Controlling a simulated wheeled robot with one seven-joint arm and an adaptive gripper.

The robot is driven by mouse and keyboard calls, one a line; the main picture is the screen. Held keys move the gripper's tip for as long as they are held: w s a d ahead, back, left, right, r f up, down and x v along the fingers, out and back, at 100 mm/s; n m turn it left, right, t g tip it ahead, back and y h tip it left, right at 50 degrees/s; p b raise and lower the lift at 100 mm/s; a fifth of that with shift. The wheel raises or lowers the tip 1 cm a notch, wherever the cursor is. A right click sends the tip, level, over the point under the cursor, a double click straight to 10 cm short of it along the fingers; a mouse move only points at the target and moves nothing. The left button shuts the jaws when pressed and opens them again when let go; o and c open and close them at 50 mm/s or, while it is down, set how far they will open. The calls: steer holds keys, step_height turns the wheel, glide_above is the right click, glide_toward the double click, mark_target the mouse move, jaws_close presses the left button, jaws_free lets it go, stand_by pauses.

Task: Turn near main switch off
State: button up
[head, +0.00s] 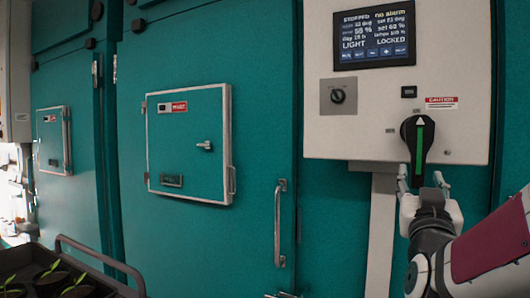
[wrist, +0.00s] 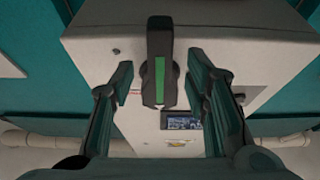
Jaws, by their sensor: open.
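The near main switch (head: 417,140) is a black rotary handle with a green stripe, on the lower right of the pale control box (head: 340,134). Its handle stands upright, with a small white arrow mark at its top. In the wrist view the switch (wrist: 159,62) shows between the two fingers. My gripper (head: 424,180) is just below the switch in the head view, pointing up at it. In the wrist view my gripper (wrist: 165,88) is open, one finger on each side of the handle, with visible gaps. I cannot tell how deep the handle sits between the fingers.
The box carries a display (head: 374,36) reading STOPPED and LOCKED, a small rotary knob (head: 338,96) and a red caution label (head: 441,100). Left are teal chamber doors with a vertical handle (head: 280,222) and a small hatch (head: 188,142). A seedling cart (head: 100,258) stands at the lower left.

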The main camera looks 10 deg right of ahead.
mark_target(418, 170)
steer(key=shift+x, duration=2.8)
steer(key=shift+c, duration=0.6)
jaws_close()
